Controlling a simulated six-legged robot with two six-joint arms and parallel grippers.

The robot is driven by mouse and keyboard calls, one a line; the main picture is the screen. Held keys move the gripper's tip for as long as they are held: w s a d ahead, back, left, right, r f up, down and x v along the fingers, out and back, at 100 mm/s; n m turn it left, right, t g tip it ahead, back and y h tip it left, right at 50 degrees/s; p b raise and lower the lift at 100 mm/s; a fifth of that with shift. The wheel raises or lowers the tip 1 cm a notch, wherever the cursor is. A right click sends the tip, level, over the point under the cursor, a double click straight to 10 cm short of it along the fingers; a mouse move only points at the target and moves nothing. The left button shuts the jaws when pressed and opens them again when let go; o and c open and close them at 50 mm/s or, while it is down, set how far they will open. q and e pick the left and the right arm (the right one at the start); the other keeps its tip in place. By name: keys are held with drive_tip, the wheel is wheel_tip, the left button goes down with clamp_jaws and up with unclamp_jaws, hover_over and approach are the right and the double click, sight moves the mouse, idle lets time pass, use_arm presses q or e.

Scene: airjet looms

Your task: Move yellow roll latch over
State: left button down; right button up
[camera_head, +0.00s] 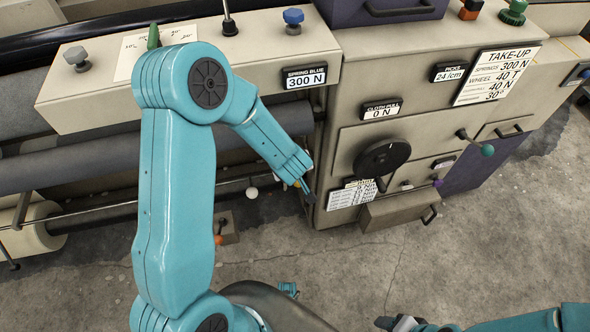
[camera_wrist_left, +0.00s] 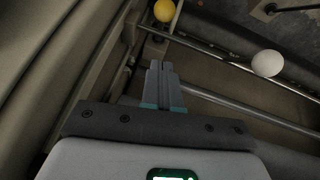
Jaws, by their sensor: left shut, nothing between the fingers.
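The yellow roll latch shows as a round yellow knob (camera_wrist_left: 164,10) at the top edge of the left wrist view, just beyond my fingertips. In the head view only a small bit of yellow (camera_head: 297,184) shows beside my left gripper (camera_head: 309,197), which hides most of it. My left gripper is also in the left wrist view (camera_wrist_left: 162,66), with its fingers together and nothing between them. It points toward the knob and looks apart from it. My right gripper (camera_head: 392,323) is at the bottom edge of the head view, far from the knob, and its fingers are unclear.
A white knob (camera_wrist_left: 267,63) sits to the right of the yellow one; it is also in the head view (camera_head: 252,192). Metal rods (camera_wrist_left: 230,62) run past both. The loom's control cabinet (camera_head: 350,150) stands right of my left gripper. The concrete floor (camera_head: 370,270) in front is open.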

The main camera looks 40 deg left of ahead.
use_arm(q)
drive_tip(key=b, duration=0.2)
hover_over(296, 183)
drive_tip(key=a, duration=0.1)
wheel_tip(296, 183, down, 5)
drive_tip(key=f, duration=0.2)
drive_tip(key=shift+d+f+b, duration=0.3)
drive_tip(key=shift+d+b, duration=0.05)
drive_tip(key=shift+b, duration=0.05)
drive_tip(key=shift+d+f, duration=0.15)
drive_tip(key=shift+f, duration=0.25)
use_arm(e)
wheel_tip(296, 183, down, 4)
drive_tip(key=shift+s+a+r, duration=0.1)
drive_tip(key=shift+s+a, duration=0.05)
